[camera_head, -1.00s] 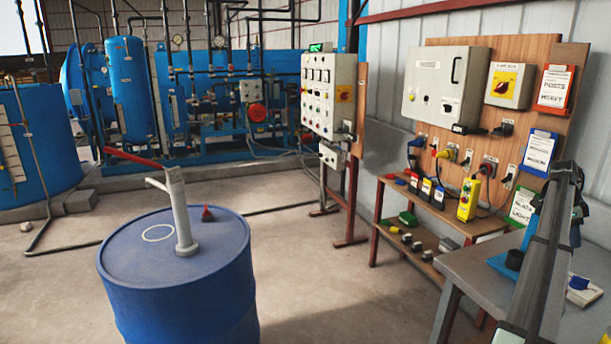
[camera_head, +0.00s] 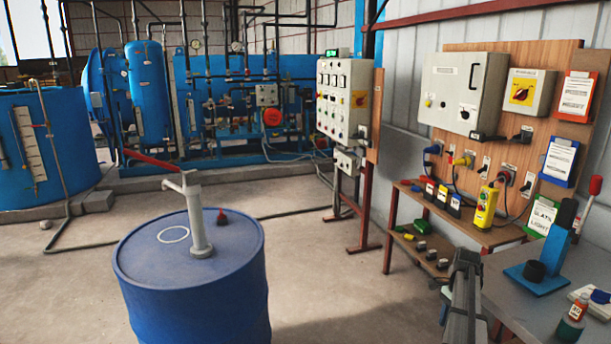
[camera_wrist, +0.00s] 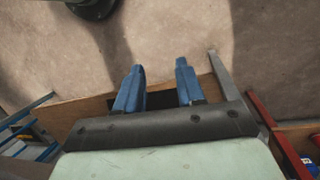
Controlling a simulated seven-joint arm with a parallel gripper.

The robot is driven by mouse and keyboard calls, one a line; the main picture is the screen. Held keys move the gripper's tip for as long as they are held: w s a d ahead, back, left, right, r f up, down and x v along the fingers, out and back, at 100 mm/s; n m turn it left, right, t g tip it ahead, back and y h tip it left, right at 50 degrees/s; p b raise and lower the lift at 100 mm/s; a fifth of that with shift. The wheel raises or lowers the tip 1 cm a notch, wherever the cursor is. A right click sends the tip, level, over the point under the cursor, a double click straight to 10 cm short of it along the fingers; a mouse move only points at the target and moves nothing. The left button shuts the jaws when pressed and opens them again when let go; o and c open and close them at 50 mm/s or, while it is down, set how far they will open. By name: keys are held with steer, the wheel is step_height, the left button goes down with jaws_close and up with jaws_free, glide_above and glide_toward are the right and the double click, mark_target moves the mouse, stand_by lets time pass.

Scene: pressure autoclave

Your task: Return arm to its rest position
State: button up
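My gripper (camera_wrist: 160,65) shows in the wrist view. Its two blue fingers stand well apart, with nothing between the tips but concrete floor. It is open and empty. A brown wooden surface (camera_wrist: 87,108) lies behind the fingers. In the head view a dark part of my arm (camera_head: 464,290) rises from the bottom edge, in front of the grey bench (camera_head: 520,270). The fingers cannot be made out in the head view.
A blue drum (camera_head: 190,290) with a hand pump (camera_head: 198,215) stands at front left. A low wooden shelf (camera_head: 440,222) with small devices is beyond the arm. A blue stand (camera_head: 545,268) and a bottle (camera_head: 571,322) are on the bench. The middle floor is clear.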

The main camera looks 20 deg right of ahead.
steer(key=s+a+f+n+g, duration=0.1)
steer(key=s+a+f+n, duration=0.3)
steer(key=a+f, duration=0.95)
steer(key=s+a+f+n+g, duration=0.15)
steer(key=a+f+n, duration=0.45)
steer(key=a+f, duration=0.75)
steer(key=s+a+f+n+g+h, duration=0.1)
steer(key=s+a+f+n, duration=0.3)
steer(key=s+a, duration=0.6)
steer(key=s+a+f+n+g+h, duration=0.1)
steer(key=s+a+f+n, duration=0.4)
steer(key=s+a, duration=0.5)
steer(key=s, duration=0.3)
steer(key=shift+s+a+n+h, duration=0.3)
steer(key=shift+s+a+n, duration=0.05)
steer(key=shift+n, duration=0.05)
